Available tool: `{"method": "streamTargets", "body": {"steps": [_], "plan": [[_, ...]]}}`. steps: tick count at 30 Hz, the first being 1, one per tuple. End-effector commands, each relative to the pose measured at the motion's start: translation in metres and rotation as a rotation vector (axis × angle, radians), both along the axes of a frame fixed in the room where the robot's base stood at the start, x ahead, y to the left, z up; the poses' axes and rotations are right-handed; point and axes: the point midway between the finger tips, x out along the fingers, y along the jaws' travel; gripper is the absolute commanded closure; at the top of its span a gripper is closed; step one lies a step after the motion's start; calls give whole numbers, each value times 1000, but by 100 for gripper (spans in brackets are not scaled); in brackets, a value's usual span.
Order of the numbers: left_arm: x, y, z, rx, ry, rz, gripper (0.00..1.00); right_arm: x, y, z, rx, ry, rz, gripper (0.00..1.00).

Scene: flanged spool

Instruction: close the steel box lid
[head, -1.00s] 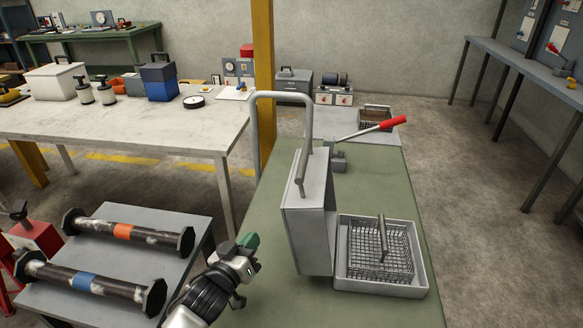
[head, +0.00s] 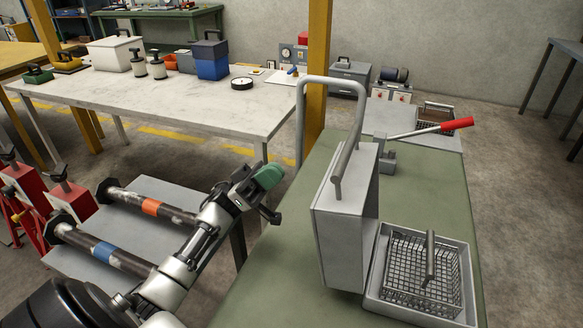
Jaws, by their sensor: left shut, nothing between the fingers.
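The steel box (head: 467,301) is an open grey tray on the green bench, with a wire basket (head: 405,265) inside it. Its lid (head: 340,240) stands upright, open, along the box's left side. A tall bent grey tube handle (head: 301,125) rises from the lid. My left gripper (head: 268,178) has a green tip and is shut and empty. In the picture it is left of the lid, with a gap between them. My right gripper is not in view.
The green bench (head: 270,285) has free room left of the lid. A lever with a red grip (head: 457,124) stands behind the box. A yellow post (head: 317,75) rises beyond the bench. A low grey table (head: 150,235) with two spools lies left, near my arm.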

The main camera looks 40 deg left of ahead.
Motion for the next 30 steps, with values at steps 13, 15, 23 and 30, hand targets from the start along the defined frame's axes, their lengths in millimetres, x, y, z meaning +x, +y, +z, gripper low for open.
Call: {"method": "streamTargets", "body": {"steps": [13,15,23,30], "plan": [[17,-67,61,-7,0,0,100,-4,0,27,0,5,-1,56],[20,-77,59,-6,0,1,100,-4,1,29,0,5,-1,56],[25,-97,58,-3,1,3,100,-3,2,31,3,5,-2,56],[25,-97,57,-2,0,2,100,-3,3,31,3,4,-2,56]]}}
